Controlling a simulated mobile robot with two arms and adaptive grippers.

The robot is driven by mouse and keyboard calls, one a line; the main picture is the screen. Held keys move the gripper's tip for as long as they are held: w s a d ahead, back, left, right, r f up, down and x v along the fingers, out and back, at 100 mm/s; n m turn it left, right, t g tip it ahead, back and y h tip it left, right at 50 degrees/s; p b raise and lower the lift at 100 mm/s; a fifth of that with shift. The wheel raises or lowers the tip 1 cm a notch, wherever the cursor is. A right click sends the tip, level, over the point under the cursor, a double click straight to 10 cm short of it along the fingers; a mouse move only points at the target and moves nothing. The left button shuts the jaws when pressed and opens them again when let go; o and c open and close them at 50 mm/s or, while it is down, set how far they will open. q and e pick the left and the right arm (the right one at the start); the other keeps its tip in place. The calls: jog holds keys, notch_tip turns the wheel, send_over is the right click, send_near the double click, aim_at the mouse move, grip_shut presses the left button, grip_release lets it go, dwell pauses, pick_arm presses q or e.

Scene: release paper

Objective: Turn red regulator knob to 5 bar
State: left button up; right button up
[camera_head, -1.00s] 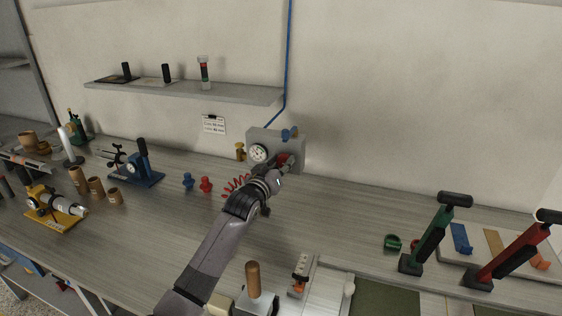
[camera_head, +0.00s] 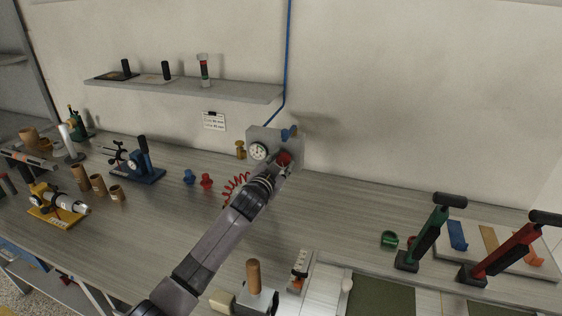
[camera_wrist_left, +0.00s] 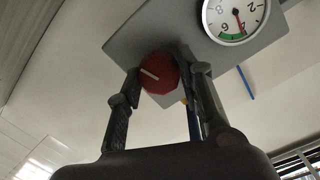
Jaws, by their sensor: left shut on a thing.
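The red regulator knob (camera_head: 284,158) is on the front of the grey regulator box (camera_head: 262,134) against the back wall. My left gripper (camera_head: 285,163) is at the knob. In the left wrist view the red knob (camera_wrist_left: 160,74), with a pale mark line, sits between the two dark fingers of my left gripper (camera_wrist_left: 158,72), which is shut on it. The white pressure gauge (camera_wrist_left: 222,16) is beside the knob. Its red needle points near the 4, by the green band; the exact reading is hard to tell. The gauge (camera_head: 257,151) is too small to read in the head view.
A blue valve handle (camera_head: 289,132) is on top of the box. A red coiled hose (camera_head: 236,184) lies at its lower left. Red (camera_head: 206,181) and blue (camera_head: 188,177) fittings stand left. A green-handled lever tool (camera_head: 427,236) stands right.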

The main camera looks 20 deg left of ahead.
pick_arm(q)
jog(key=shift+m, duration=0.5)
jog(key=o, duration=1.2)
jog(key=shift+c, duration=0.2)
jog(key=shift+s, duration=0.1)
jog(key=s, duration=1.1)
jog(key=shift+s+a+r, duration=0.3)
jog(key=shift+s+r, duration=0.1)
jog(key=shift+r, duration=0.05)
